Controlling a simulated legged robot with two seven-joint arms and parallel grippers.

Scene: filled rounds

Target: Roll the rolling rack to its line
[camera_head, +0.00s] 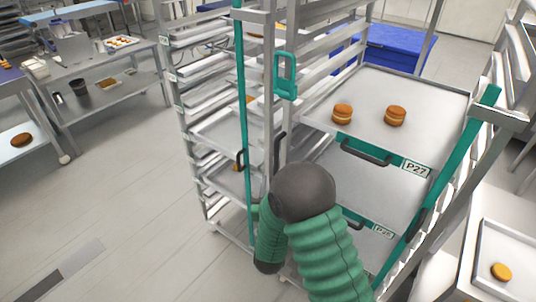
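A tall metal rack (281,115) with green upright bars stands upright in front of me. It carries several trays. The top tray (375,85) in view holds two filled rounds (342,113) (395,116), and a tag under it reads P27. A green loop handle (286,75) is on its near post. My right arm, green with a dark grey joint, comes in from the bottom and covers the rack's lower middle. The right gripper's fingers are not clear against the arm and the green upright. My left gripper is not in view.
A grey floor strip (62,272) with a dark part lies at the lower left. Open floor lies left of the rack. Workbenches (110,70) stand at the far left. A blue bin (395,48) is behind. A tray with a round (501,271) sits close at right.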

